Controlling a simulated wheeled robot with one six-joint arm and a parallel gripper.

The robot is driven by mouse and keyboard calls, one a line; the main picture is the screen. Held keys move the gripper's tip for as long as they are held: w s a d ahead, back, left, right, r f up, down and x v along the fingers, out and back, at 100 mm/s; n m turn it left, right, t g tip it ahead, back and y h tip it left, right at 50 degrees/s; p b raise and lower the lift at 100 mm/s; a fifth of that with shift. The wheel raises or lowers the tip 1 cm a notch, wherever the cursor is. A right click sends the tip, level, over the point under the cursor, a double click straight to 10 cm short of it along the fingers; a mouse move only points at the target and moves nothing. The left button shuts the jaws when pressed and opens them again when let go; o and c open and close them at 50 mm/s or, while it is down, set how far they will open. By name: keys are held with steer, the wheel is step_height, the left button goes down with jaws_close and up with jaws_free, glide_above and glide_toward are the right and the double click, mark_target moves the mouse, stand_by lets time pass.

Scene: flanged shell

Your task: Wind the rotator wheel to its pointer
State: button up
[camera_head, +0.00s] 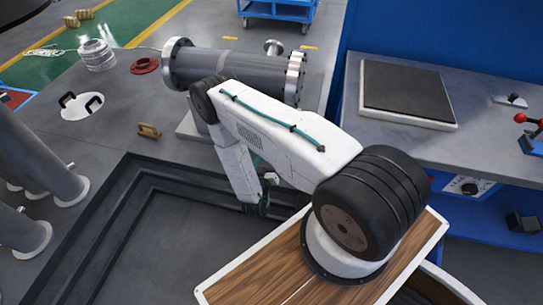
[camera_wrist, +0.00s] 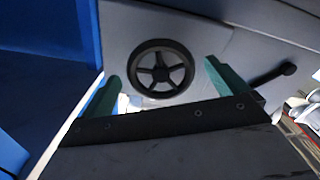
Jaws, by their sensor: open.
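The rotator wheel (camera_wrist: 160,69) is a black spoked handwheel on a grey face, seen in the wrist view. It shows between and beyond the two green fingers of my gripper (camera_wrist: 161,76), which are apart with nothing between them. The gap from the fingers to the wheel is hard to judge, and I see no contact. I cannot make out a pointer by the wheel. In the head view my gripper (camera_head: 264,197) hangs low beyond the wooden deck, mostly hidden by my arm. I cannot make out the wheel there.
A black lever handle (camera_wrist: 274,74) sticks out right of the wheel. In the head view a flanged grey cylinder (camera_head: 235,72) lies behind my arm. A stepped dark recess (camera_head: 150,235) is in the floor at left. A blue workbench (camera_head: 490,150) stands at right.

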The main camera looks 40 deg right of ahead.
steer(key=shift+x, duration=1.55)
steer(key=c, duration=0.9)
steer(key=shift+o, duration=0.2)
steer(key=shift+a, duration=0.1)
steer(key=o, duration=0.9)
steer(key=shift+c, duration=0.2)
steer(key=v, duration=0.7)
steer(key=shift+s+a, duration=0.25)
steer(key=shift+a, duration=0.05)
steer(key=shift+o, duration=0.2)
